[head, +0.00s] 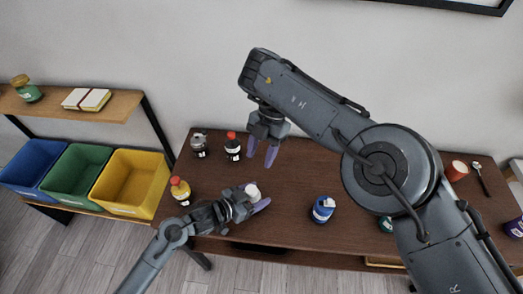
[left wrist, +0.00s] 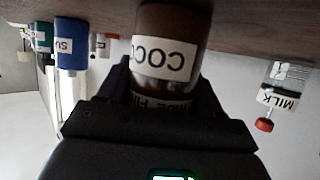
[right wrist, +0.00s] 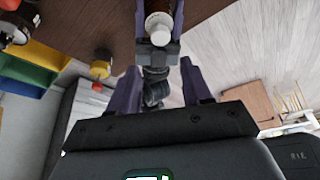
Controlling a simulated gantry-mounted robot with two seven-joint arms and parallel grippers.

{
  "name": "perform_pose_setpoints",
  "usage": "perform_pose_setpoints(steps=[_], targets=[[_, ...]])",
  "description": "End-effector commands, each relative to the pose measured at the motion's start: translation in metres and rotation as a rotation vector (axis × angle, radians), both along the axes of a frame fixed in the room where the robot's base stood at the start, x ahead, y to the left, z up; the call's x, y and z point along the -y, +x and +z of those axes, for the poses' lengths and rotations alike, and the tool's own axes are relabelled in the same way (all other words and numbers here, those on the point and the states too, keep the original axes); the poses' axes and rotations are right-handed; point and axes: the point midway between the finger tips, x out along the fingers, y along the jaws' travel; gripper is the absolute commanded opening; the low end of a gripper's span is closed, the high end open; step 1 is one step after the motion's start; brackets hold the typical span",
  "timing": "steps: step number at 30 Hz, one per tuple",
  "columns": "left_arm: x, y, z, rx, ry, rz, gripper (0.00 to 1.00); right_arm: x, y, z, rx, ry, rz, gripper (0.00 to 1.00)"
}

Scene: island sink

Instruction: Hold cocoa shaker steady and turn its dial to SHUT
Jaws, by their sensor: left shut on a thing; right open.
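The cocoa shaker (head: 252,190) stands on the brown table, its pale top showing in the head view. In the left wrist view the shaker (left wrist: 170,45) shows a brown body with a white label reading COCO, upside down in the picture. My left gripper (head: 260,198) is shut on the shaker, a purple finger on each side. My right gripper (head: 262,153) is open and empty, apart from the shaker and behind it in the head view. The right wrist view shows the shaker's round white top (right wrist: 160,28) beyond the open fingers. The dial's setting is too small to read.
A blue container (head: 323,209) stands to the right, with clear tabletop between. Blue, green and yellow bins (head: 130,178) sit left of the table.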

Motion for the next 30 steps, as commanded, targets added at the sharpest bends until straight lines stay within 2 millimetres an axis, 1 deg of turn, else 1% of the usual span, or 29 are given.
perform_pose_setpoints(steps=[11, 14, 17, 20, 24, 27, 30], targets=[[0.0, 0.0, 0.0, 0.0, 0.0, 0.0, 0.31, 0.001, 0.001, 0.003, -0.002, -0.001, 0.001, 0.49], [0.0, 0.0, 0.0, 0.0, 0.0, 0.0, 0.31, 0.001, 0.001, 0.003, -0.003, -0.002, -0.004, 0.62], [0.0, 0.0, 0.0, 0.0, 0.0, 0.0, 0.31, 0.004, 0.004, 0.002, 0.007, -0.027, -0.029, 0.63], [0.0, 0.0, 0.0, 0.0, 0.0, 0.0, 0.31, 0.013, 0.009, -0.005, 0.035, -0.095, -0.071, 0.63], [0.0, 0.0, 0.0, 0.0, 0.0, 0.0, 0.31, 0.021, 0.005, -0.023, 0.075, -0.221, -0.115, 0.63], [0.0, 0.0, 0.0, 0.0, 0.0, 0.0, 0.31, 0.021, -0.001, -0.033, 0.113, -0.299, -0.138, 0.63], [0.0, 0.0, 0.0, 0.0, 0.0, 0.0, 0.31, 0.015, -0.009, -0.036, 0.162, -0.351, -0.145, 0.63]])
